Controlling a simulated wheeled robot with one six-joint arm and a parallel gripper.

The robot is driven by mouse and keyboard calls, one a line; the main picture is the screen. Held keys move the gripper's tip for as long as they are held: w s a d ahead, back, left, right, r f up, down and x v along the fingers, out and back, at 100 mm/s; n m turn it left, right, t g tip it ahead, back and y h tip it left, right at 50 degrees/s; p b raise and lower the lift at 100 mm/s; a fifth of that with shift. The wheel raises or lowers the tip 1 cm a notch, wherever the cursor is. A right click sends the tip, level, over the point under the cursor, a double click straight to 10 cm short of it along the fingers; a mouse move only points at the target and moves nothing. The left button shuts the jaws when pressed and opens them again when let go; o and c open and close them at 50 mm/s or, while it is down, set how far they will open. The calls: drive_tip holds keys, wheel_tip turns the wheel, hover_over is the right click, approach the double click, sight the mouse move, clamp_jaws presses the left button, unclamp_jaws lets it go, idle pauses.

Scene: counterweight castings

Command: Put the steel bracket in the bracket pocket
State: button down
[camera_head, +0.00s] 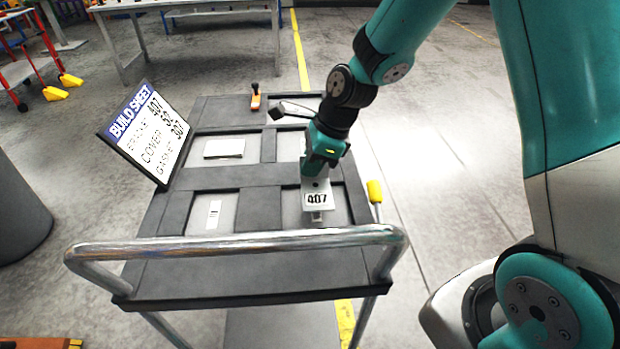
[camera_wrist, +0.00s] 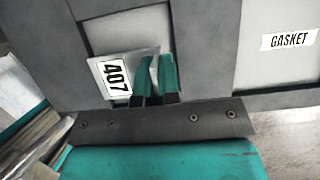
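The steel bracket (camera_head: 317,187) is a pale metal piece with a white 407 label. My gripper (camera_head: 318,172) is shut on it. In the wrist view, the bracket (camera_wrist: 152,52) stands with its upright flange between the two teal fingers of my gripper (camera_wrist: 156,80), its labelled face to the left. The bracket is at the front right pocket (camera_head: 338,206) of the dark tray, whose pale floor shows around it. I cannot tell whether the bracket touches that floor. No label for this pocket is readable.
A GASKET label (camera_wrist: 289,40) marks the neighbouring pocket. A flat pale plate (camera_head: 224,148) lies in the middle left pocket. The build sheet (camera_head: 150,130) stands at the left edge. An orange-and-black tool (camera_head: 255,98) is at the back. The cart handle (camera_head: 235,243) crosses the front.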

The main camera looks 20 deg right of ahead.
sight(311, 179)
drive_tip(key=shift+f, duration=1.85)
drive_tip(key=shift+f, duration=0.1)
drive_tip(key=c, duration=1.3)
unclamp_jaws()
drive_tip(key=shift+c, duration=0.2)
